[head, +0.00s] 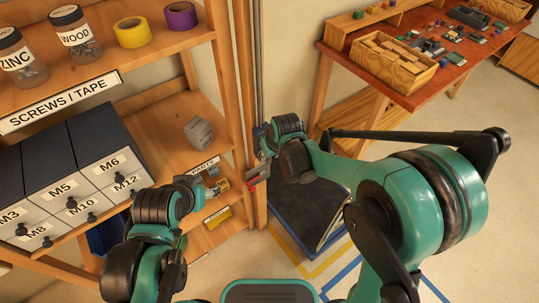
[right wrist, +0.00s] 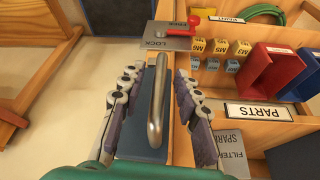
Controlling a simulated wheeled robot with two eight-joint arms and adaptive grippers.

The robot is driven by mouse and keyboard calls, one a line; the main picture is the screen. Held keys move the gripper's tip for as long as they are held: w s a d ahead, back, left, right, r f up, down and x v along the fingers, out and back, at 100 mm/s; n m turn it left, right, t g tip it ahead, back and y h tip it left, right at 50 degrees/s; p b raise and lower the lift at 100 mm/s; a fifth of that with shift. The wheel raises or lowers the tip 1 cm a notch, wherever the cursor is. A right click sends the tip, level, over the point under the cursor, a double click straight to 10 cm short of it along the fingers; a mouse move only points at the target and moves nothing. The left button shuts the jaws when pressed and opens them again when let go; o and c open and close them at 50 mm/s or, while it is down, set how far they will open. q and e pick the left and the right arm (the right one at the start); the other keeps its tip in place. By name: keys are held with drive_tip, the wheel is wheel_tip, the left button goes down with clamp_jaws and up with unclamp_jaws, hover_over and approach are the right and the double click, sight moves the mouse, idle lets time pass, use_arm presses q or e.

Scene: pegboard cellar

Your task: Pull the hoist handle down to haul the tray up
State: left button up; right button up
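The steel hoist handle (right wrist: 157,100), a long upright loop on a blue plate (right wrist: 140,147), stands between the fingers of my right gripper (right wrist: 156,80) in the right wrist view. The fingers are open, with a gap on each side of the handle. In the head view my right gripper (head: 261,140) is at the wooden post, and the handle is hidden. A red lever (right wrist: 190,27) sits on a plate marked LOCK and FREE. My left gripper (head: 212,180) is by the PARTS shelf, too obscured to judge. A dark flat panel (head: 300,205), possibly the tray, lies low beside the post.
Shelves (head: 150,130) with jars, tape and labelled drawers (head: 75,190) fill the left. A red-topped workbench (head: 400,85) with a wooden box (head: 392,62) stands at back right. Red (right wrist: 268,72) and blue bins are right of the handle. Floor is open at right.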

drive_tip(key=v, duration=1.2)
drive_tip(key=shift+d, duration=0.1)
drive_tip(key=s+d+m+t+h, duration=0.1)
drive_tip(key=s+d+m+t, duration=0.2)
drive_tip(key=s+d, duration=1.1)
drive_tip(key=shift+s+d+f+m+h, duration=0.15)
drive_tip(key=shift+s+d+m+h, duration=0.25)
drive_tip(key=shift+d+m, duration=0.55)
drive_tip(key=shift+a, duration=0.1)
idle(0.4)
